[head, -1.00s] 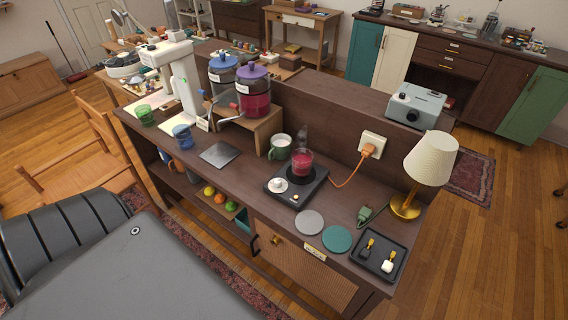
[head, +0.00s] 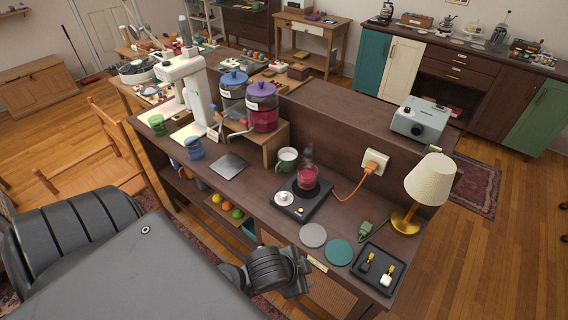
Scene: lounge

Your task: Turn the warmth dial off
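The black warming plate (head: 311,209) stands on the dark wooden counter. A round white dial (head: 284,198) is on its left part, and a small lit orange spot (head: 300,211) shows near its front. The dial's pointer setting is too small to read. A steaming glass of red drink (head: 307,178) stands on the plate's round heating disc. My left arm comes in from the lower left, and its dark end (head: 292,270) is in front of the counter, apart from the dial and nearer the camera. I cannot make out its fingers. My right gripper is out of view.
A green-and-white mug (head: 287,159) stands behind the plate. An orange cord runs to the wall socket (head: 374,161). Grey (head: 313,235) and teal (head: 338,252) coasters, a black tray (head: 390,267), a green plug (head: 373,230) and a lamp (head: 429,180) are to the right.

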